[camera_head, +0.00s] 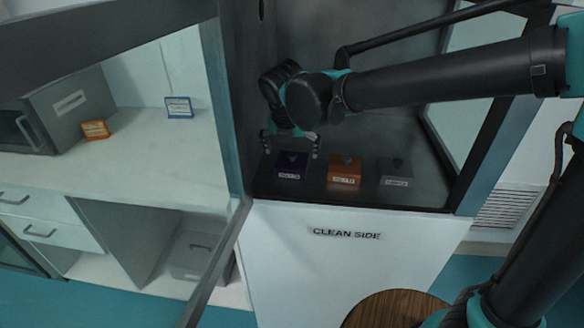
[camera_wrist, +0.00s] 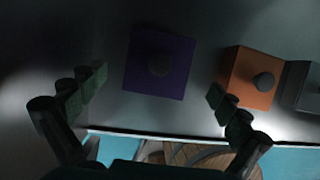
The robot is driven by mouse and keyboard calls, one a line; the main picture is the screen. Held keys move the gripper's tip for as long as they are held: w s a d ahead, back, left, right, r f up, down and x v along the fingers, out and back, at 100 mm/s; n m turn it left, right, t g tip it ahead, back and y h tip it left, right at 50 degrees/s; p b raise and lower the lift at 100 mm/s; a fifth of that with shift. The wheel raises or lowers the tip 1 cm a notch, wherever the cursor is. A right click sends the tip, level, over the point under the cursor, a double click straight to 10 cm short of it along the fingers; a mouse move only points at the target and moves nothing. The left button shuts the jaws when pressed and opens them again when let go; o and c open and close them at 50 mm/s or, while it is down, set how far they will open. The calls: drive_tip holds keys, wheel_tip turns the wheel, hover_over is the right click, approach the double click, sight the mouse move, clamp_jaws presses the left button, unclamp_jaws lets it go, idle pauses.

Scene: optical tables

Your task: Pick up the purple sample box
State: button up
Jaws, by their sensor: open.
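The purple sample box (camera_head: 291,166) stands on the dark floor of the cabinet marked CLEAN SIDE, leftmost in a row of boxes. It has a dark round knob on top and a label on its front. In the wrist view the purple box (camera_wrist: 158,64) lies ahead of the fingers, between their lines. My gripper (camera_head: 290,145) is above the purple box in the head view, fingers spread. In the wrist view my gripper (camera_wrist: 155,92) is open with nothing between its fingertips; the right fingertip is near the orange box.
An orange box (camera_head: 344,172) and a grey box (camera_head: 396,172) stand right of the purple one. The cabinet's side frame (camera_head: 228,110) rises close on the left. A glass-like panel edge (camera_head: 215,265) slants in front. A round wooden top (camera_head: 395,310) is below.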

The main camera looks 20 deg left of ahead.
sight(291, 156)
drive_tip(key=shift+x, duration=2.75)
drive_tip(key=c, duration=1.4)
drive_tip(key=shift+c, duration=0.4)
drive_tip(key=shift+a+r, duration=0.1)
drive_tip(key=shift+r, duration=0.1)
